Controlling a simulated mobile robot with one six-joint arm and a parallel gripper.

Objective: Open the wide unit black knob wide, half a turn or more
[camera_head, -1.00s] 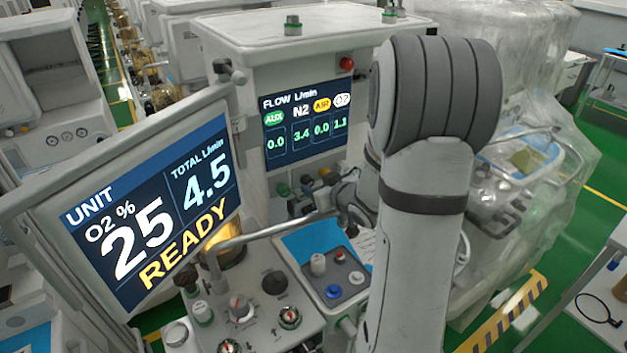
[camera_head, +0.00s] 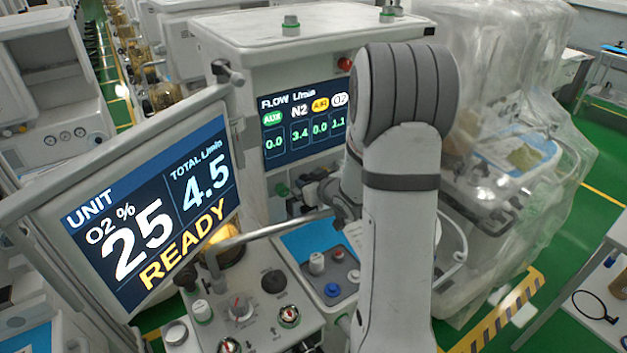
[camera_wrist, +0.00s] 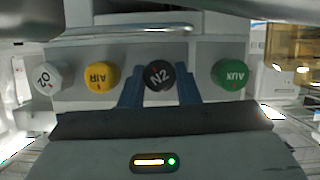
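The black N2 knob (camera_wrist: 159,76) is in the middle of the wrist view, its label upside down. My gripper (camera_wrist: 159,72) has one blue finger on each side of it, with narrow gaps showing, so it looks open. I cannot tell how deep the fingertips reach along the knob. In the head view my arm hides the gripper and most of the knob row. The flow screen (camera_head: 305,124) reads N2 3.4, O2 1.1, AUX 0.0 and AIR 0.0.
The yellow AIR knob (camera_wrist: 101,77) and white O2 knob (camera_wrist: 47,78) are left of the black knob; the green AUX knob (camera_wrist: 230,74) is right. A tilted unit screen (camera_head: 150,215) reads 25, 4.5, READY. A grey rail (camera_head: 270,231) crosses below the knobs.

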